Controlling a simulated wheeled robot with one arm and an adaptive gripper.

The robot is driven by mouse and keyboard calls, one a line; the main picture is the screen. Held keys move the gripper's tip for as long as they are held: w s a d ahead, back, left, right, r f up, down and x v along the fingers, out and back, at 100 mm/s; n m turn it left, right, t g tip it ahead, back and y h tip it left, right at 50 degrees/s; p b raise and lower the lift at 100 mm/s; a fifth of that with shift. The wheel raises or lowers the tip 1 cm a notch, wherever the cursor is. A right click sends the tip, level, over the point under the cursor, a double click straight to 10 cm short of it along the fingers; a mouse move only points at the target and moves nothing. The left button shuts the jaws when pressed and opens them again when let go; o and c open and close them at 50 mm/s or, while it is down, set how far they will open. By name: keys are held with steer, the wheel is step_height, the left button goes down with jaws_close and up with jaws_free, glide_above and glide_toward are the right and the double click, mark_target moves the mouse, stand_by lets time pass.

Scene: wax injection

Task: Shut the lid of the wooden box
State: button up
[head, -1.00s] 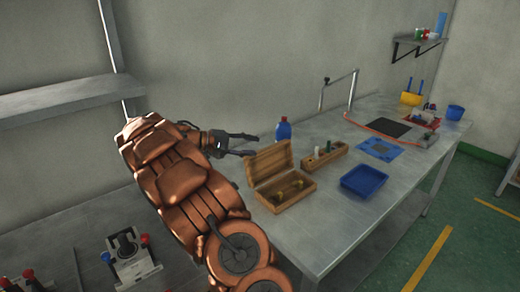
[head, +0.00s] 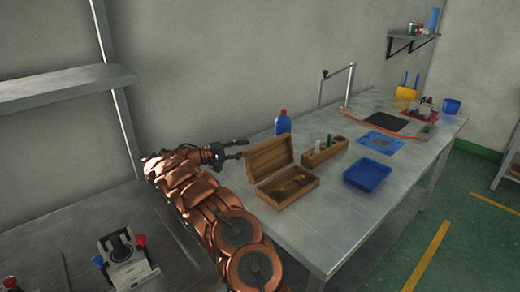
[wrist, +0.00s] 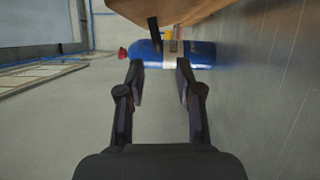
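The wooden box (head: 287,194) stands on the metal table with its lid (head: 270,158) raised and leaning back. A few small yellowish items lie inside the box. My gripper (head: 241,150) is to the left of the raised lid, behind it, near the lid's upper left edge; the gap between them is small, and I cannot tell whether they touch. In the wrist view my gripper (wrist: 160,70) has its two fingers apart with nothing between them. The wooden underside or back of the lid (wrist: 170,10) shows at the top of the wrist view.
A blue bottle with a red cap (head: 283,124) stands behind the lid, and also shows in the wrist view (wrist: 200,54). A wooden block with small bottles (head: 324,152) and a blue tray (head: 367,175) stand right of the box. The table's front is clear.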

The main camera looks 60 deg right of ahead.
mark_target(262, 145)
steer(key=p+x, duration=0.1)
steer(key=x, duration=0.6)
steer(key=shift+s+d+r+p, duration=0.1)
steer(key=shift+s+d+p, duration=0.05)
steer(key=shift+p, duration=0.25)
jaws_close()
stand_by(0.3)
